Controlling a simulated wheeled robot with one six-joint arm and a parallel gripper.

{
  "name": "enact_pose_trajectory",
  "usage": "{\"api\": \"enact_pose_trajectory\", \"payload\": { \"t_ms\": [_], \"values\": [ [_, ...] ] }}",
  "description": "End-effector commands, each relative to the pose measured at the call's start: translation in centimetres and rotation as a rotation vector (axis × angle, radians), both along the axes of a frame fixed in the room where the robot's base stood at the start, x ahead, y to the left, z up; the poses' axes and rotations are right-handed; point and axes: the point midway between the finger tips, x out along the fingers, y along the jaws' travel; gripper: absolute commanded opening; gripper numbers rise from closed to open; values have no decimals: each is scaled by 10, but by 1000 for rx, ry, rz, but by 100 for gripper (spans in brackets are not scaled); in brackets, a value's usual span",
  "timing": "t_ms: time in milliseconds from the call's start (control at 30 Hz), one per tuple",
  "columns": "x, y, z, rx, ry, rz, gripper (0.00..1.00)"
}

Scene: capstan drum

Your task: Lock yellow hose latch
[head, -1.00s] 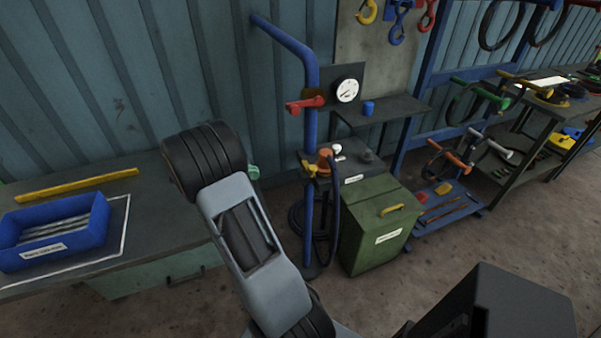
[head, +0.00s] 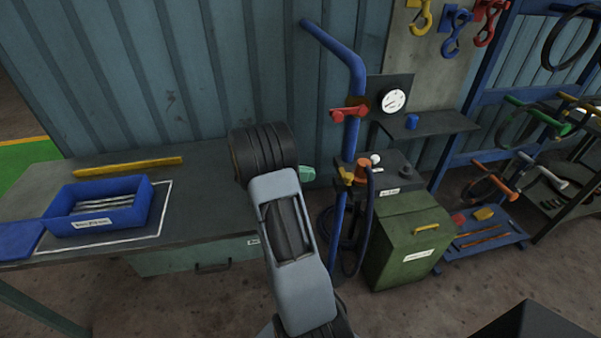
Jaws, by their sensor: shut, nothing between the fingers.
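A small yellow latch (head: 346,170) sits beside the orange hose fitting (head: 362,170), at the blue standpipe (head: 354,110). It is small in the head view, and I cannot tell whether it is open or locked. A dark hose (head: 366,228) hangs down from the fitting. My grey arm rises in front of the bench, left of the standpipe. My gripper is not in view, so its place relative to the latch is hidden.
A red valve handle (head: 349,113) and a gauge (head: 393,101) are above the latch. A green box (head: 408,252) stands right of the standpipe. The left bench (head: 190,190) holds a blue bin (head: 99,213) and a yellow bar (head: 126,166). Floor is bare in front.

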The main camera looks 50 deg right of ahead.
Motion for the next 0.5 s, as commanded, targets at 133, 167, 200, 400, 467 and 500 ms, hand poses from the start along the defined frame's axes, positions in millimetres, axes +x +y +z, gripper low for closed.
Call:
{"api": "enact_pose_trajectory", "payload": {
  "t_ms": [133,167,200,400,467,500],
  "values": [
    [-22,-20,-2,0,0,-5,0],
    [-25,-24,-3,0,0,-4,0],
    [-30,-29,-4,1,1,-4,0],
    [-51,-49,-8,0,0,-4,0],
    [-55,-53,-9,1,1,-2,0],
    [-57,-56,-10,1,1,-2,0]
  ]
}}
